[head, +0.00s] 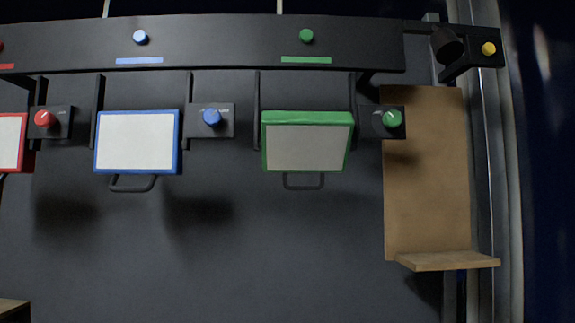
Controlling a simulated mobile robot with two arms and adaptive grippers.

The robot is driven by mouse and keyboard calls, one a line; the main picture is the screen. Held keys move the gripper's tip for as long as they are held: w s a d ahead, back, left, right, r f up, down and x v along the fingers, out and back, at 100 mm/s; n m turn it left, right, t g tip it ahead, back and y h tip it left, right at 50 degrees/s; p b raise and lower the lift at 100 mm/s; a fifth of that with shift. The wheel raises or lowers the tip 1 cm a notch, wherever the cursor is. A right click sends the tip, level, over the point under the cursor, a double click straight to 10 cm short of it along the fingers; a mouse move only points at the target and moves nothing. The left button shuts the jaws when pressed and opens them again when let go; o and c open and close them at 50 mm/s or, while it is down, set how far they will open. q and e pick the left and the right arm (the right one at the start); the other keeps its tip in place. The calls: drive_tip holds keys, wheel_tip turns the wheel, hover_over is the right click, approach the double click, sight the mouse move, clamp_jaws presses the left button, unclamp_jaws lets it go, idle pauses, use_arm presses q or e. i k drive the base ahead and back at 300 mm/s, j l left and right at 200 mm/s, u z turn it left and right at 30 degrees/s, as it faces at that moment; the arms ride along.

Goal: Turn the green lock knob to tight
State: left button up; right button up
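The green lock knob (393,118) sits on a small dark plate (370,122) to the right of the green-framed panel (306,146). A small light mark shows on the knob's face, but its setting is too small to read. The green-framed panel has a pale face and a dark handle below it, and its top edge shows as a green band. Neither of my grippers is in the head view. Nothing touches the green lock knob.
A blue knob (212,117) and a red knob (44,119) sit beside the blue-framed panel (137,142) and a red-framed panel (9,142). A dark rail (220,45) runs above. A brown board with a ledge (447,261) stands at right. The dark wall below the panels is clear.

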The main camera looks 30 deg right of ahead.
sight(392, 120)
drive_tip(key=l+z, duration=0.1)
drive_tip(key=z, duration=0.75)
drive_tip(key=i+l+z, duration=0.1)
drive_tip(key=z, duration=0.35)
